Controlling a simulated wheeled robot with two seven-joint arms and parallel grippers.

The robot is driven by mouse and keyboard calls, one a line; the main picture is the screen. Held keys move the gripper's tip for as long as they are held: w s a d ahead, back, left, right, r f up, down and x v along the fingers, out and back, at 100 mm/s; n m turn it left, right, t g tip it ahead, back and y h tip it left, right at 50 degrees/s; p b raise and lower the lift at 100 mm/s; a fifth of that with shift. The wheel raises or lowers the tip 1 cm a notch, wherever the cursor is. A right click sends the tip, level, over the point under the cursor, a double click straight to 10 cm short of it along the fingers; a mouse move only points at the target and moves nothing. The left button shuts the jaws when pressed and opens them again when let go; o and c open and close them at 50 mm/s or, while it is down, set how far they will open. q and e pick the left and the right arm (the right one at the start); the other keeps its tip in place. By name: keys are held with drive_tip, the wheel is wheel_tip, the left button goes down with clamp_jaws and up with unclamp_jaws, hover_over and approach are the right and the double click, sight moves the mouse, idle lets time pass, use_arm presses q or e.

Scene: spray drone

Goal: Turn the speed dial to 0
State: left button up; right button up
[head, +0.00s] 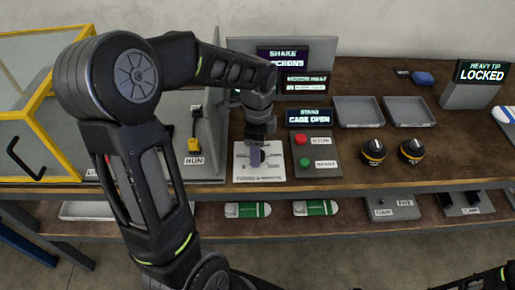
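A pale plate (242,175) with printed marks and a small label lies on the bench, left of the button box. My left gripper (256,152) points down over the middle of this plate. A small grey-purple piece shows at its fingertips; I cannot tell whether it is a finger or the dial's knob. The speed dial is not clearly visible, and the gripper and arm cover part of the plate. The gap between the fingers cannot be made out. My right gripper is not in view; only part of my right arm shows at the bottom right.
A box with a red button (301,139) and a green button (304,162) stands close right of the plate. Two black-and-yellow round knobs (373,152) (411,150) and two grey trays (359,112) (409,112) are farther right. A yellow-framed cage (72,140) stands left.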

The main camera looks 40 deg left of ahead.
use_arm(q)
drive_tip(key=shift+f, duration=0.25)
clamp_jaws()
idle(0.4)
